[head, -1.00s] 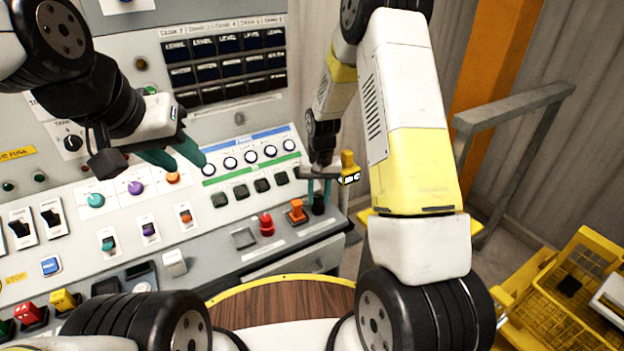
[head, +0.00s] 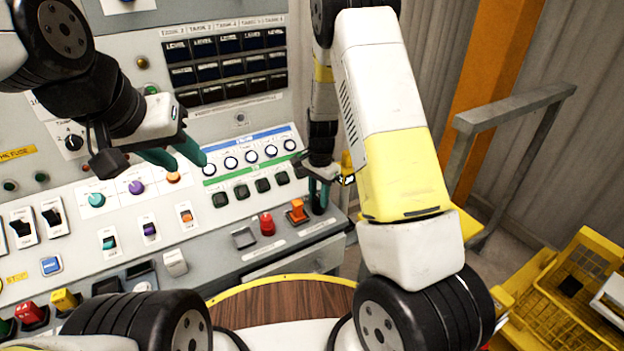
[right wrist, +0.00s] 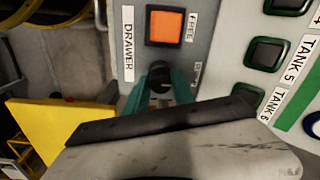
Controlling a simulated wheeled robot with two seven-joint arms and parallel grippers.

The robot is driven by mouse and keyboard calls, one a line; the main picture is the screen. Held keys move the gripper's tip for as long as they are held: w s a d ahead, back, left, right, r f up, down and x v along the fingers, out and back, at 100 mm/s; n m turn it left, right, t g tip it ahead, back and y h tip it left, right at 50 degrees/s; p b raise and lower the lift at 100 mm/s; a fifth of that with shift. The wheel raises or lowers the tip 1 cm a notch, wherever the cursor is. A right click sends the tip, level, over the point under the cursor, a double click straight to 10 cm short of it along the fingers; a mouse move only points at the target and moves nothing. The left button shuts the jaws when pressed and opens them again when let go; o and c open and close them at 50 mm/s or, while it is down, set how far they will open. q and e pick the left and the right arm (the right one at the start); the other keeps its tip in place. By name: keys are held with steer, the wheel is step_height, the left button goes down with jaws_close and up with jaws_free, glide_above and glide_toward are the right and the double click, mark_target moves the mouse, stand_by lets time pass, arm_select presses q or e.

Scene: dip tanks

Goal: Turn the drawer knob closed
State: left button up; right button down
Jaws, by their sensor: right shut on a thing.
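The drawer knob (right wrist: 160,79) is small and black and stands on the console beside the "DRAWER" label, seen in the right wrist view. My right gripper (right wrist: 160,85) is shut on it, with one teal finger on each side. In the head view the right gripper (head: 319,203) is down at the console's right end and its fingers mostly hide the knob. My left gripper (head: 191,165) is open and empty in front of the panel, its teal fingertips apart.
An orange square switch (right wrist: 165,27) sits close to the knob; it shows in the head view too (head: 297,212). A red button (head: 267,224) is to its left. Green-framed buttons (right wrist: 267,52) line the panel nearby. A grey railing (head: 515,108) and yellow crate (head: 580,270) stand at right.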

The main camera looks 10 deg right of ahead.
mark_target(319, 198)
steer(key=shift+m, duration=0.4)
steer(key=c, duration=1.1)
jaws_free()
steer(key=shift+o, duration=0.2)
steer(key=shift+r, duration=0.1)
step_height(319, 198, up, 8)
steer(key=shift+s+f, duration=0.1)
steer(key=shift+f, duration=0.1)
